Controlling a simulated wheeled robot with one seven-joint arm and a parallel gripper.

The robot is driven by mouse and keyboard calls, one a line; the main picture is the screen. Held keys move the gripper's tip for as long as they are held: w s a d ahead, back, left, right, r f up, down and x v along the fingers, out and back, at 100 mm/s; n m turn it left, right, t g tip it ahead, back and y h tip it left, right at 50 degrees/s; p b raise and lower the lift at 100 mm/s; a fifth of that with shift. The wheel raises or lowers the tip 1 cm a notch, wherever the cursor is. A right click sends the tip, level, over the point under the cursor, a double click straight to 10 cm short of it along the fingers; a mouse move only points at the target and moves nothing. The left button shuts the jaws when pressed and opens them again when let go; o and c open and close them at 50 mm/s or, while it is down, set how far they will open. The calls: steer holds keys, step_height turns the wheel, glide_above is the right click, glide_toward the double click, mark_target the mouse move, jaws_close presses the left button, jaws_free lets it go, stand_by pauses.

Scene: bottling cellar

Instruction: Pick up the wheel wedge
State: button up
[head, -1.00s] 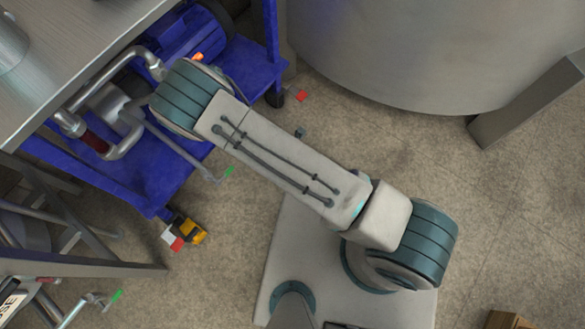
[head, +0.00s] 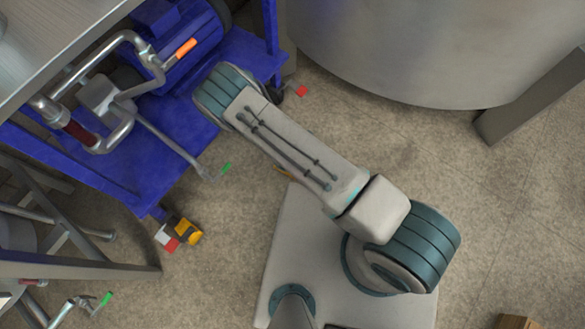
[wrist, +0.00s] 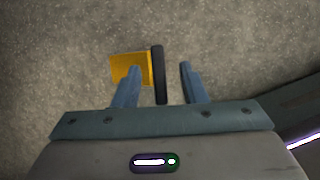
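The wheel wedge, a yellow block (wrist: 130,67) with a black upright bar (wrist: 158,75) along its right side, shows in the wrist view over the bare floor. My gripper (wrist: 161,70) is open. The black bar stands between its two fingers, nearer the left one, with a gap to the right finger. The left finger partly covers the yellow part. I cannot tell whether either finger touches it. In the head view my gripper is hidden under my arm. A small yellowish bit (head: 283,171) shows at the arm's lower edge and may be the wedge.
A blue pump cart (head: 150,165) stands at left, with a yellow and dark object (head: 188,232) and a red-white piece at its near caster. A large steel tank (head: 410,50) stands at upper right. A brown box (head: 515,321) is at lower right.

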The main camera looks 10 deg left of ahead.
steer(key=shift+x, duration=0.85)
jaws_close()
steer(key=shift+r, duration=0.1)
steer(key=shift+r, duration=0.1)
